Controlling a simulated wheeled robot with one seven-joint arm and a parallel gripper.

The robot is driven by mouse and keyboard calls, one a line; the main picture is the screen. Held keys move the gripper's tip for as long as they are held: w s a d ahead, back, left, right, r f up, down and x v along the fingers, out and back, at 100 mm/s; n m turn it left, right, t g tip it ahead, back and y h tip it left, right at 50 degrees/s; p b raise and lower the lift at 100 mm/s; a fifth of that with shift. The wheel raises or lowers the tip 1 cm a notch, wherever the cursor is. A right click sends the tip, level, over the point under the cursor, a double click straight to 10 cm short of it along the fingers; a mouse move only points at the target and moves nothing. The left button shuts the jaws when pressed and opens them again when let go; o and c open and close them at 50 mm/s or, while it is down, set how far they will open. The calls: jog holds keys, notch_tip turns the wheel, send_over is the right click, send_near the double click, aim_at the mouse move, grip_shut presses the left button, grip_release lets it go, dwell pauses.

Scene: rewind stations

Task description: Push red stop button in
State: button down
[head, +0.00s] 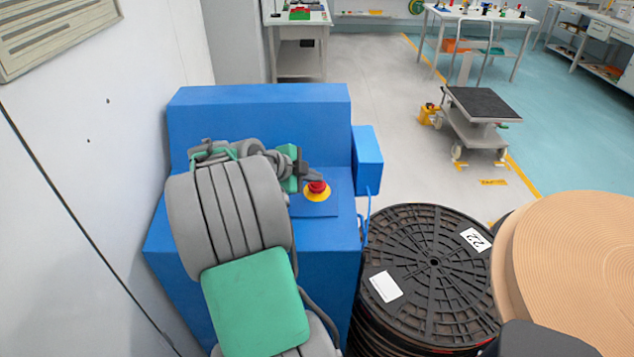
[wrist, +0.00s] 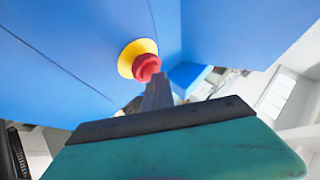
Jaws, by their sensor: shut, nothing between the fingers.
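The red stop button (head: 317,187) sits on a yellow round base (head: 318,195) on the sloped front panel of a blue machine (head: 260,110). In the wrist view the red button (wrist: 146,67) stands out from its yellow base (wrist: 135,52). My gripper (head: 318,179) is shut and empty, with its fingertips right at the button in the head view. In the wrist view the gripper fingers (wrist: 155,85) end at the button's lower edge and overlap it. I cannot tell whether they touch it, or whether the button is pressed in.
A blue box (head: 367,158) with a cable juts from the machine's right side. A stack of black reels (head: 430,265) and tan rolls (head: 575,270) stand at the right. A grey wall (head: 90,180) is close on the left. Open floor lies behind, with a cart (head: 478,115).

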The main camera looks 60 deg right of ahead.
jog(key=shift+a+r, duration=0.1)
jog(key=shift+r, duration=0.75)
jog(key=shift+r, duration=0.1)
jog(key=shift+s+a+r+p, duration=0.15)
jog(key=shift+r+p, duration=0.35)
jog(key=shift+r, duration=0.7)
jog(key=shift+s+a+r+p, duration=0.15)
jog(key=shift+r+p, duration=0.35)
jog(key=shift+r, duration=0.7)
jog(key=shift+w, duration=0.1)
